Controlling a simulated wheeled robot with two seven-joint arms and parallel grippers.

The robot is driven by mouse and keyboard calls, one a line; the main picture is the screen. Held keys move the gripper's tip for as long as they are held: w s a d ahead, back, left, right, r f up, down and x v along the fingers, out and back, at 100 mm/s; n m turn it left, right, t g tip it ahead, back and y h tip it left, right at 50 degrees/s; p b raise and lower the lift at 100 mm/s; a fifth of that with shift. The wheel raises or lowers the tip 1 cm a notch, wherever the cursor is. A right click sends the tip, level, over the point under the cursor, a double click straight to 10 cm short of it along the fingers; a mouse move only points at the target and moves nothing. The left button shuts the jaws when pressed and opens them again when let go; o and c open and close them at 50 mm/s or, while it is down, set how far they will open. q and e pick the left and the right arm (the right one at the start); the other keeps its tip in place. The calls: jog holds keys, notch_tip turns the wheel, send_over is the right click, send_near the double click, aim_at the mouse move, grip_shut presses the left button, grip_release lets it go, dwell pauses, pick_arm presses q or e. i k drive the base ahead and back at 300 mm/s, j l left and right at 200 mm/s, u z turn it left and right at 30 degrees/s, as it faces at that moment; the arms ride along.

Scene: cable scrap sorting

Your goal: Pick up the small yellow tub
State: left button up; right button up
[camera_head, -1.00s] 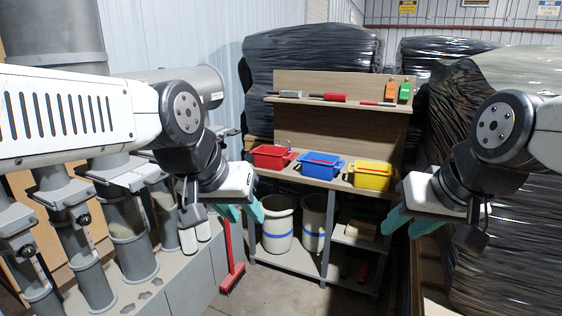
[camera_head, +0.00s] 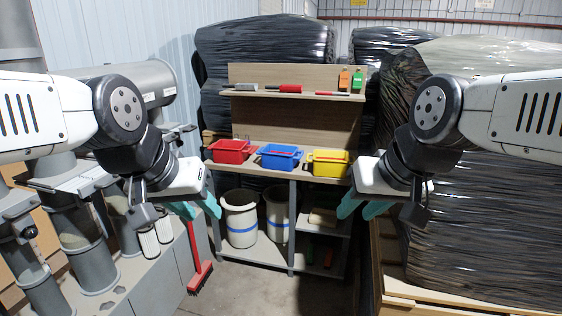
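The small yellow tub (camera_head: 328,164) stands on the workbench top (camera_head: 248,171), at the right end of a row of three tubs. The blue tub (camera_head: 279,158) is to its left and the red tub (camera_head: 230,152) is further left. My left gripper (camera_head: 199,209) is in front and left of the bench, with its teal fingers apart and nothing between them. My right gripper (camera_head: 361,208) is in front and right of the yellow tub, apart from it, with teal fingers spread and empty.
A shelf (camera_head: 262,94) above the tubs holds tools and small orange and green items. White bins (camera_head: 240,218) stand under the bench. A red broom (camera_head: 200,272) stands at the left. Wrapped bales on a pallet (camera_head: 430,294) crowd the right. Floor (camera_head: 270,291) in front is clear.

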aim_at(328, 163)
jog(key=i+j+z, duration=0.1)
jog(key=i+z, duration=0.2)
jog(key=i, duration=0.25)
jog(key=i+j+z, duration=0.25)
jog(key=i, duration=0.3)
jog(key=i+j+z, duration=0.3)
jog(key=i, duration=0.25)
jog(key=i+j+z, duration=0.25)
jog(key=i+j, duration=0.2)
